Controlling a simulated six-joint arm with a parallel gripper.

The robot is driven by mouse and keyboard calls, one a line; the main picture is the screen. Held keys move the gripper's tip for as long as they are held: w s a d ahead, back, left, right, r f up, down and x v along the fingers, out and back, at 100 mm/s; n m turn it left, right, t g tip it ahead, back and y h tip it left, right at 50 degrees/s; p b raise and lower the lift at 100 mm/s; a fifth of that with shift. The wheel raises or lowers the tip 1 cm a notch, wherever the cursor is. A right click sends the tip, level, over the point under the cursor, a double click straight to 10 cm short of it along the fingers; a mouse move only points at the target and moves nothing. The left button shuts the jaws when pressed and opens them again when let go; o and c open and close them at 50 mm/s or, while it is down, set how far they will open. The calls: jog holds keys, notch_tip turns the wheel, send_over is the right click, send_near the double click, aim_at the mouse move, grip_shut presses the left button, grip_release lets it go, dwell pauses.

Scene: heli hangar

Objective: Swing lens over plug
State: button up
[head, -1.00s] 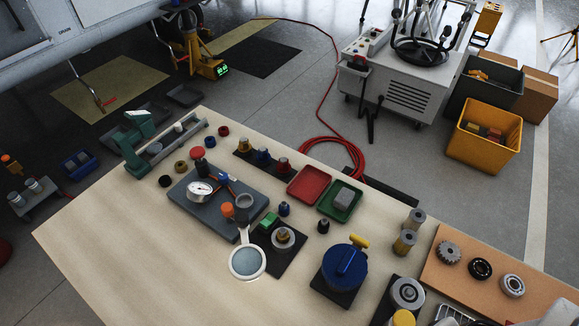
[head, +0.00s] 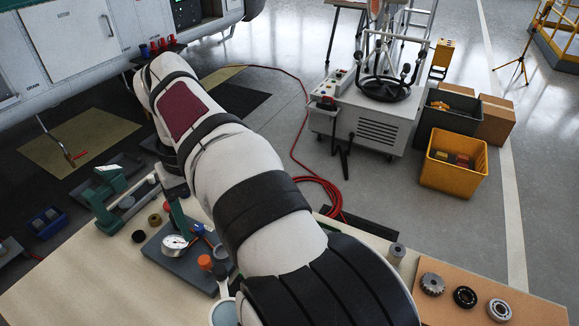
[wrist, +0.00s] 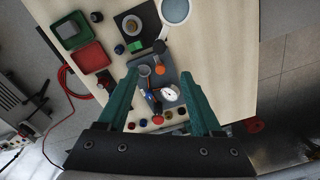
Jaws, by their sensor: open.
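The lens (wrist: 175,9) is a round magnifier with a white rim, at the top of the wrist view. Its short arm runs down to a dark joint by the grey base plate (wrist: 171,77). Part of it shows at the bottom of the head view (head: 224,313). A round metal piece (wrist: 132,25), which looks like the plug, sits on a black mat beside the lens, not under it. My arm hides it in the head view. My gripper (wrist: 160,74) is open and empty, its teal fingers above the base plate with its orange knob and gauge.
A green block (wrist: 136,46) and a small dark knob lie near the plug. Red (wrist: 88,57) and green trays lie to the left in the wrist view. A gauge (head: 174,244) stands on the base plate. Bearings (head: 465,296) lie on a brown board. Bare tabletop lies right of the lens.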

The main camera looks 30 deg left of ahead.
aim_at(219, 269)
notch_tip(219, 269, down, 15)
jog(key=shift+s+r, duration=0.1)
grip_shut()
dwell(0.4)
dwell(1.0)
